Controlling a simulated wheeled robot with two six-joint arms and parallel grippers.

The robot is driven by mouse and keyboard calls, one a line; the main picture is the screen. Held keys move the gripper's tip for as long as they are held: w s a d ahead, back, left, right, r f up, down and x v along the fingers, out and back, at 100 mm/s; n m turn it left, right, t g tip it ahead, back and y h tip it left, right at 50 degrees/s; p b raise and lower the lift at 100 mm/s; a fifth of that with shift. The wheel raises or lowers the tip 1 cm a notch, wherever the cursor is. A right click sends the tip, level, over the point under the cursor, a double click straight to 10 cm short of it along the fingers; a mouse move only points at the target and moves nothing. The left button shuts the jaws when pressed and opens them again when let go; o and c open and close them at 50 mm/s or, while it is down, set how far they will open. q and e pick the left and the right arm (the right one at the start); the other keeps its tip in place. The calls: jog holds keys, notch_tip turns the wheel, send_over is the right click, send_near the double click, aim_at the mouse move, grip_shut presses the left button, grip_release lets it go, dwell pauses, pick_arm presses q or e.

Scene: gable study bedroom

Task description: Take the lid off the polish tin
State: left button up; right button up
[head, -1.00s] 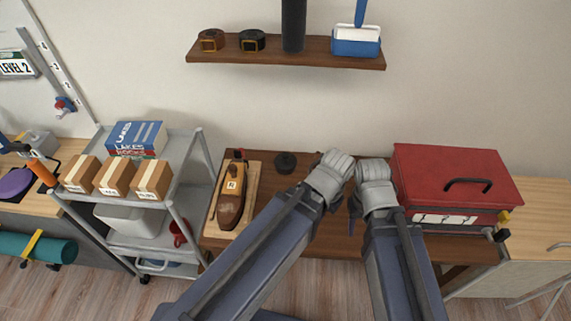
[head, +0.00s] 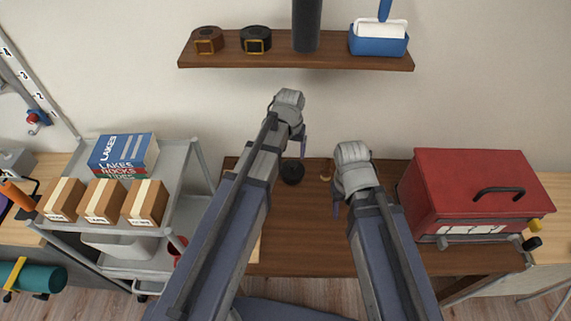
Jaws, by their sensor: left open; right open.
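A small round black object (head: 292,174), which looks like the polish tin, stands on the brown desk (head: 300,255) in the head view. I cannot tell whether a lid is on it. My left gripper (head: 303,145) is raised just above and behind it in the picture, open and apparently empty. My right gripper (head: 337,208) is open over the desk, to the right of and nearer than the black object. A small tan piece (head: 326,177) lies between the black object and my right gripper; it is too small to identify.
A red toolbox (head: 470,190) stands on the desk's right. The desk's middle is partly clear.

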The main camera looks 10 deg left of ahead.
aim_at(293, 163)
pick_arm(q)
jog(key=shift+d+f, duration=0.1)
jog(key=shift+f, duration=0.1)
jog(key=shift+w+f+b, duration=0.15)
jog(key=shift+f+b, duration=0.9)
jog(key=shift+b, duration=0.3)
pick_arm(e)
jog(key=shift+f, duration=1.25)
pick_arm(q)
jog(key=shift+f, duration=0.1)
pick_arm(e)
jog(key=shift+f, duration=0.15)
pick_arm(q)
jog(key=f+b, duration=0.5)
jog(key=shift+w+d, duration=0.15)
jog(key=shift+w, duration=0.25)
pick_arm(e)
notch_tip(293, 163, down, 5)
pick_arm(q)
grip_shut()
